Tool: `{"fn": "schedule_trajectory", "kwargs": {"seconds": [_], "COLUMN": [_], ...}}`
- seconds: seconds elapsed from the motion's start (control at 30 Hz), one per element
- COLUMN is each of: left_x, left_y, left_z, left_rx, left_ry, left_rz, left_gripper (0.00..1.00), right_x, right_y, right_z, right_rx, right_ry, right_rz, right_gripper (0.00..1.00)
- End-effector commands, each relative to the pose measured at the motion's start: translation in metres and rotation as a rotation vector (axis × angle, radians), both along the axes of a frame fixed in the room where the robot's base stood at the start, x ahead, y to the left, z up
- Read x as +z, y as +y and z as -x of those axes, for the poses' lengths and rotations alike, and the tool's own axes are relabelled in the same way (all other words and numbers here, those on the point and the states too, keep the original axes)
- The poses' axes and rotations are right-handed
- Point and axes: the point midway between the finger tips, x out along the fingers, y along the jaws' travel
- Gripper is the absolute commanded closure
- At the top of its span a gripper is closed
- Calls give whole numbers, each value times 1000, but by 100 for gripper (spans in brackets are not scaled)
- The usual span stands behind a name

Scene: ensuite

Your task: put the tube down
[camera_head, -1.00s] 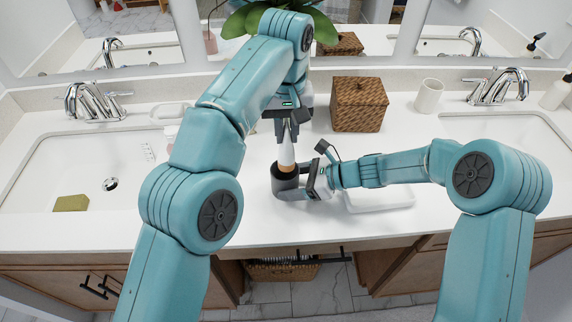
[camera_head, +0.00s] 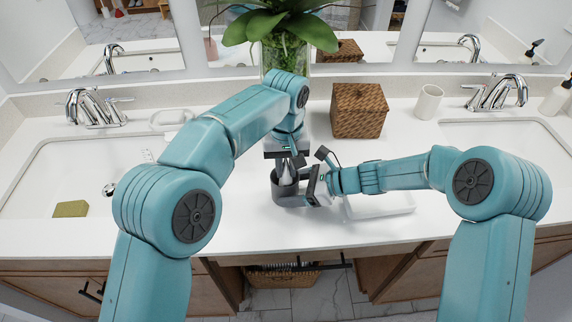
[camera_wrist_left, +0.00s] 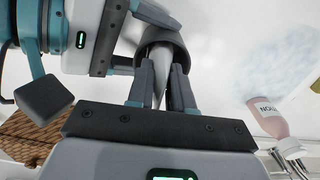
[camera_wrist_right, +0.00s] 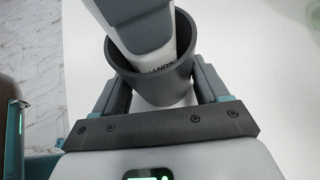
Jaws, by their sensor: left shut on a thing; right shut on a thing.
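The white tube (camera_head: 285,177) stands with its lower end inside the dark grey cup (camera_head: 290,199). My left gripper (camera_head: 286,168) is above the cup, shut on the tube's upper part; the left wrist view shows the tube (camera_wrist_left: 159,88) between its fingers. In the right wrist view the tube (camera_wrist_right: 126,62) leans inside the cup (camera_wrist_right: 150,88), with lettering near the rim. My right gripper (camera_head: 304,190) is shut around the cup's sides from the right. The tube's bottom end is hidden in the cup, so I cannot tell whether it touches the floor.
A woven box (camera_head: 359,110) and a white tumbler (camera_head: 429,102) stand behind on the right. A plant in a glass vase (camera_head: 285,55) is behind my left arm. A white tray (camera_head: 380,203) lies under my right arm. Sinks are at both sides.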

Motion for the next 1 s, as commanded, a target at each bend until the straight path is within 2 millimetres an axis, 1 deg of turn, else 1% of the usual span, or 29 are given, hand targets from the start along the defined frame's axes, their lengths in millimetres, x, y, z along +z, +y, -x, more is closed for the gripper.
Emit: {"fn": "schedule_trajectory", "kwargs": {"seconds": [0.03, 0.07, 0.1, 0.13, 0.37, 0.47, 0.57, 0.77, 0.9, 1.0], "left_x": [-2, -2, -2, -2, -2, 2, 16, 55, 69, 75], "left_y": [0, 0, 0, 0, 0, 0, -1, -1, -1, 0], "left_z": [0, 0, 0, 0, 0, 0, -1, -1, -1, 0], "left_rx": [0, 0, 0, 0, 0, 0, 0, 1, 0, 0], "left_ry": [1, 1, 1, 1, 1, -1, -3, -3, 0, 1], "left_rz": [-1, -1, -1, -1, -1, 1, 2, 3, 0, 0], "left_gripper": [100, 73, 60, 54, 54, 54, 54, 54, 54, 54], "right_x": [0, 0, 0, 0, 1, 1, 1, 1, 1, 1], "right_y": [0, 0, 0, 0, 0, 0, 0, 0, 0, 0], "right_z": [0, 0, 0, 0, 0, 0, 0, 0, 0, 0], "right_rx": [0, 0, 0, 0, 0, 0, 0, 0, 0, 0], "right_ry": [0, 0, 0, 0, -1, -1, -1, -1, -1, -1], "right_rz": [-1, -1, -1, -1, -1, -1, -1, -1, -1, -1], "right_gripper": [44, 44, 44, 44, 44, 44, 44, 44, 44, 44]}}
